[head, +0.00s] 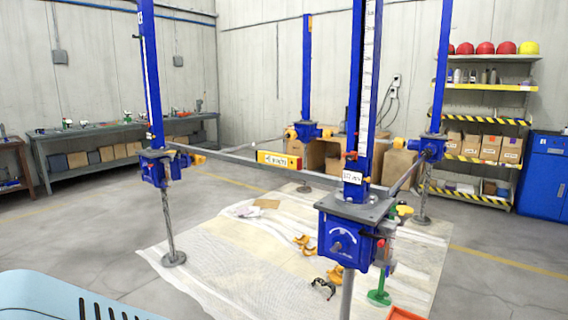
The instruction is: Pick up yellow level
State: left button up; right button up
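The yellow level (279,160) is a short bar with dark markings and a small red part near its right end. It rests on the long grey beam (235,160) between the left and front blue screw jacks. Neither of my grippers shows in the head view, so nothing of mine is seen near the level.
Blue screw jacks stand on the left (153,165), in front (345,235), and behind on a pale floor sheet (240,260). Yellow clamps (303,241) and a green stand (379,296) are on it. A light blue object (40,295) fills the lower left. Grey floor at left is clear.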

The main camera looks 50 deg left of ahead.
aim_at(293, 162)
jog(key=u, duration=1.75)
jog(key=i+j+u, duration=0.25)
jog(key=i+j, duration=0.15)
jog(key=i+j+u, duration=0.1)
jog(key=i, duration=0.55)
jog(key=i+j+u, duration=0.15)
jog(key=i+j, duration=0.15)
jog(key=i, duration=0.35)
jog(key=i+l+z, duration=0.1)
jog(key=i+z, duration=0.35)
jog(key=i+j+z, duration=0.15)
jog(key=i+z, duration=0.35)
jog(key=i, duration=0.15)
